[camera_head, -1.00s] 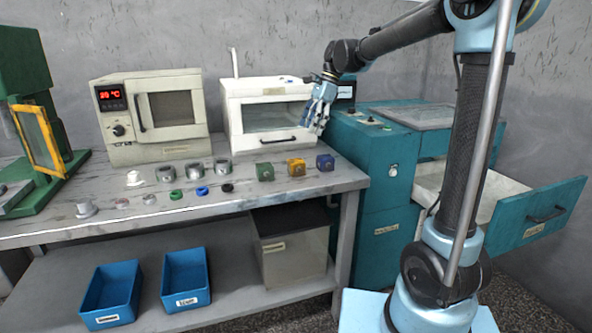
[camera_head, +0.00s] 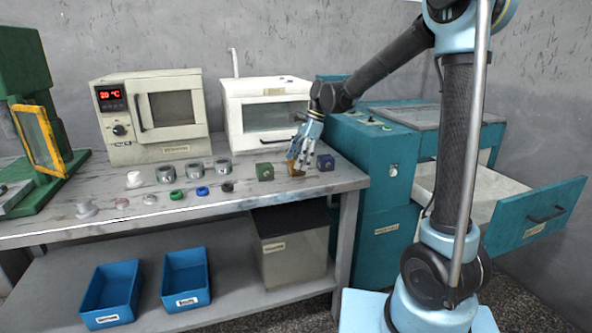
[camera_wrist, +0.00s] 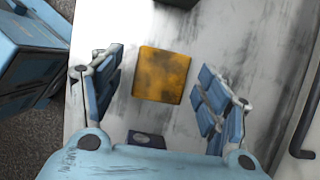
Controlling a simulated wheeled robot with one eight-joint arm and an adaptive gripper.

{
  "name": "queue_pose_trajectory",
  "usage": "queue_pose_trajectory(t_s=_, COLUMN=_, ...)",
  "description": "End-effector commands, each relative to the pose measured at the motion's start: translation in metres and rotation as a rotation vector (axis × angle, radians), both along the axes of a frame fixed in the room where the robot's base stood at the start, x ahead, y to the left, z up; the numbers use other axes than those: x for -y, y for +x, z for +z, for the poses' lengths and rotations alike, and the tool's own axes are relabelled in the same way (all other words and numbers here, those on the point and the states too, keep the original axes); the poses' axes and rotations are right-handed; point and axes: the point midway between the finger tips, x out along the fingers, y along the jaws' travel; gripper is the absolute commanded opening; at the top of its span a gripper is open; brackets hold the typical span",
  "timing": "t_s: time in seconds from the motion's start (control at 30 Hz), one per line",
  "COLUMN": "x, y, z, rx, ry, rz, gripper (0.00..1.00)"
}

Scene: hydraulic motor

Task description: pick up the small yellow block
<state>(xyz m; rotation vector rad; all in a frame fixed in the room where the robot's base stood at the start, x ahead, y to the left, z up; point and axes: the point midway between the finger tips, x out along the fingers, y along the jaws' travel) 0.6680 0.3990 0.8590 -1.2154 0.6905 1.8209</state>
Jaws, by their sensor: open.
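The small yellow block (camera_wrist: 163,75) lies on the workbench and shows in the wrist view between the two fingers of my gripper (camera_wrist: 160,88), a little toward their tips. It has dark smudges on its top. My gripper is open, with a gap between each finger and the block.
A white cabinet (camera_head: 262,118) is behind. The teal machine (camera_head: 375,175) and its open drawer (camera_head: 535,215) are right of the bench.

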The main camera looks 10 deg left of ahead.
Motion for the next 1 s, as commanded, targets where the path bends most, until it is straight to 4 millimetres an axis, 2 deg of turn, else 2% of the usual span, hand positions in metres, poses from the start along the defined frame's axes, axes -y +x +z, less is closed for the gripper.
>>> queue_pose_trajectory(t_s=0.13, x=-0.005, y=-0.002, z=-0.014, rx=0.0, ry=0.0, rz=0.0, gripper=0.69)
queue_pose_trajectory(t_s=0.4, x=-0.006, y=-0.003, z=-0.016, rx=0.0, ry=0.0, rz=-0.001, gripper=0.69)
queue_pose_trajectory(t_s=0.43, x=-0.006, y=-0.003, z=-0.016, rx=0.0, ry=0.0, rz=-0.001, gripper=0.67)
queue_pose_trajectory(t_s=0.47, x=-0.006, y=-0.003, z=-0.016, rx=0.0, ry=0.0, rz=-0.001, gripper=0.6)
queue_pose_trajectory(t_s=0.7, x=-0.006, y=-0.003, z=-0.016, rx=0.0, ry=0.0, rz=-0.001, gripper=0.08)
queue_pose_trajectory(t_s=1.0, x=-0.006, y=-0.003, z=-0.014, rx=0.0, ry=0.0, rz=0.0, gripper=0.07)
